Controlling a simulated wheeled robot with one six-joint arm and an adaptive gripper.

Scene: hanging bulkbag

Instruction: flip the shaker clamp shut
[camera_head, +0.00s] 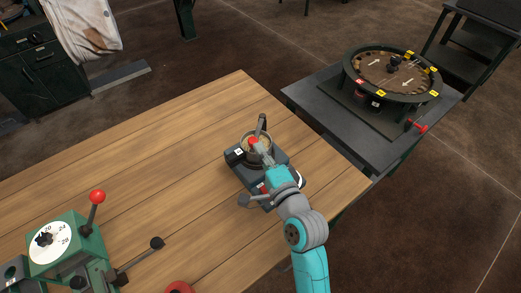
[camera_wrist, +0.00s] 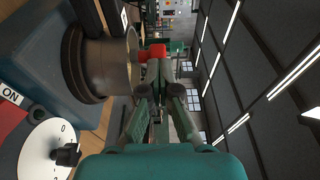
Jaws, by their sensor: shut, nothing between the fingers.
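The shaker (camera_head: 240,157) stands on the wooden table, a dark base carrying a round metal cup with tan contents. The cup (camera_wrist: 108,67) shows large at the left in the wrist view, beside the blue-grey base with an ON label and white dial (camera_wrist: 45,150). A red clamp knob (camera_head: 253,140) is over the cup; it also shows in the wrist view (camera_wrist: 154,50). A dark upright piece (camera_head: 261,124) rises behind the cup. My gripper (camera_head: 261,149) is shut and empty, its tips (camera_wrist: 153,72) right at the knob. I cannot tell whether they touch it. The clamp's lower parts are hidden.
A green machine with a red-balled lever (camera_head: 97,197) stands at the table's near left. A round ring-shaped device (camera_head: 392,76) sits on a separate dark table at the right. The wooden table (camera_head: 150,150) is clear left of the shaker. A white bag (camera_head: 82,28) hangs at the far left.

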